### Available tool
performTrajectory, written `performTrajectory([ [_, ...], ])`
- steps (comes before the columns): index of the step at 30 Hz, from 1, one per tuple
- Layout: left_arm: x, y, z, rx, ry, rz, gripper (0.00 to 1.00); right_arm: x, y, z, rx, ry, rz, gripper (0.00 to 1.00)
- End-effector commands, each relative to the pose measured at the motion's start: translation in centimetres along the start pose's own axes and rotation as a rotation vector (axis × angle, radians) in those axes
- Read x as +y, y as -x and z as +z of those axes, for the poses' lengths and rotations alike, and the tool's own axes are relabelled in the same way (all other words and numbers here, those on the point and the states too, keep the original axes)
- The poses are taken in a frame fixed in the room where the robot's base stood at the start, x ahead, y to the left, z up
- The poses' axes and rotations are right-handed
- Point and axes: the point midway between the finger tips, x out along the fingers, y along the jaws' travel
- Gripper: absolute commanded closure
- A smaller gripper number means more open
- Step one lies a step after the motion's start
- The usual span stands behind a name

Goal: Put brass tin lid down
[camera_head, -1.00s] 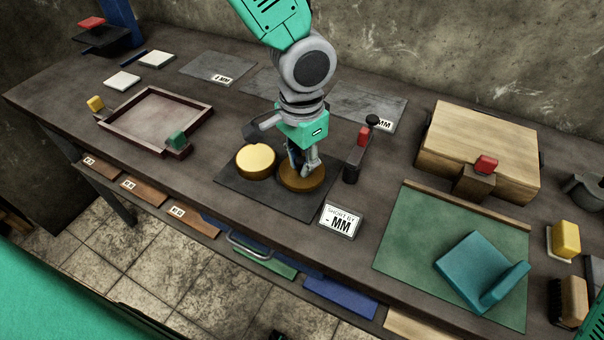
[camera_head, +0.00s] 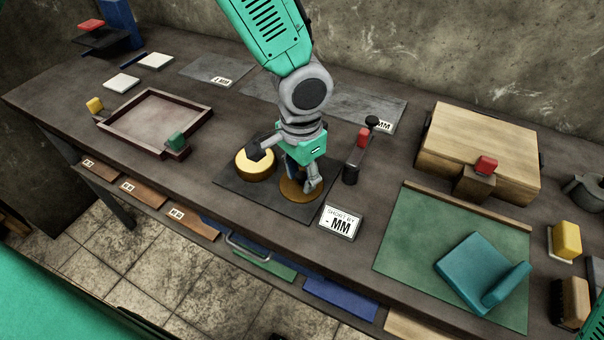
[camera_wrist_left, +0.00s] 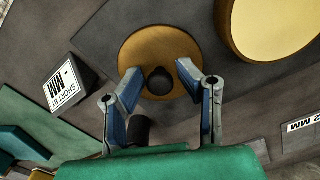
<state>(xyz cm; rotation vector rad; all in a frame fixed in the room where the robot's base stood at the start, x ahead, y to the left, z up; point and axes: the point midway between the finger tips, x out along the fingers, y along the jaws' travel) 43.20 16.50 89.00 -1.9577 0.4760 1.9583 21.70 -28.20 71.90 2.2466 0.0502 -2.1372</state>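The brass tin lid (camera_head: 293,191) is a round brownish-gold disc on the dark slab (camera_head: 235,190), beside the brass tin (camera_head: 247,171). It looks flat, apart from the tin. My left gripper (camera_head: 302,178) is directly over the lid, pointing down. In the left wrist view the lid (camera_wrist_left: 160,40) shows below the left gripper (camera_wrist_left: 160,78). Its two blue-padded fingers stand apart on either side of the lid's dark knob (camera_wrist_left: 158,83), with gaps visible. The tin (camera_wrist_left: 275,28) is at the upper right there. My right gripper is not in view.
A dark upright tool with a red block (camera_head: 363,138) stands close right of the gripper. A "SHORT BY - MM" sign (camera_head: 341,222) is in front. A wooden box (camera_head: 480,145) and green mat (camera_head: 415,235) are right; a shallow tray (camera_head: 125,150) is left.

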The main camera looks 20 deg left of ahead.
Motion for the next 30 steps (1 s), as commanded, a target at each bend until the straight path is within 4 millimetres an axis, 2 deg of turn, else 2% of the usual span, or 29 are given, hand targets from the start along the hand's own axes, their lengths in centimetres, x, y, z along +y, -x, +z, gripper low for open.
performTrajectory([
  [5, -0.1, 2.2, -0.1, 0.004, 0.002, 0.0, 0.66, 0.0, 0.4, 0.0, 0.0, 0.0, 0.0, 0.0],
  [12, 0.0, 7.5, -0.1, 0.006, 0.003, -0.001, 0.66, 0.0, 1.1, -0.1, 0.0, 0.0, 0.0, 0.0],
  [18, -0.1, 10.8, -0.1, 0.003, 0.001, -0.001, 0.66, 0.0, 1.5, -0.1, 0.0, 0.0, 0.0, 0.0],
  [23, 0.0, 12.0, -0.1, 0.001, 0.002, 0.0, 0.66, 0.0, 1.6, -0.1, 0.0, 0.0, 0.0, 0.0],
  [30, 0.0, 12.1, 0.0, 0.0, 0.001, 0.0, 0.66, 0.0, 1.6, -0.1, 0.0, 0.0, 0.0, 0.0],
])
